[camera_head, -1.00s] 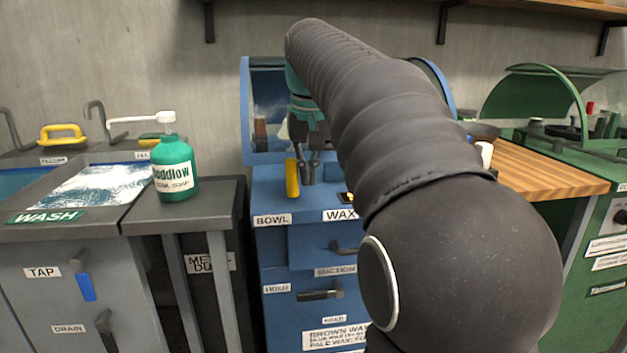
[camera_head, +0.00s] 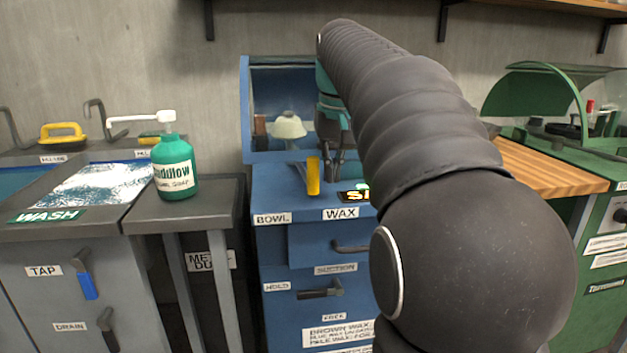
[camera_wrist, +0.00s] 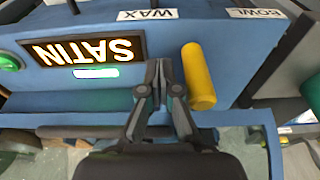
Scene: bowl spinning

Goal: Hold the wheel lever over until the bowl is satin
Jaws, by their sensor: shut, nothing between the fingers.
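The yellow wheel lever (camera_head: 313,176) stands upright on the front of the blue machine; it also shows in the wrist view (camera_wrist: 198,75). My gripper (camera_head: 337,172) is shut and empty, just right of the lever. In the wrist view the closed fingertips (camera_wrist: 160,75) are beside the lever with little or no gap; I cannot tell if they touch. The pale bowl (camera_head: 289,127) sits dome up under the blue hood. A lit sign (camera_wrist: 90,49) reads SATIN, upside down in the wrist view; my arm partly hides it in the head view.
A green light (camera_wrist: 9,61) glows beside the sign. The suction handle (camera_head: 320,290) is on the blue front, below the WAX drawer (camera_head: 330,245). A green soap bottle (camera_head: 175,167) stands at left by the wash basin. A green machine (camera_head: 590,180) stands at right.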

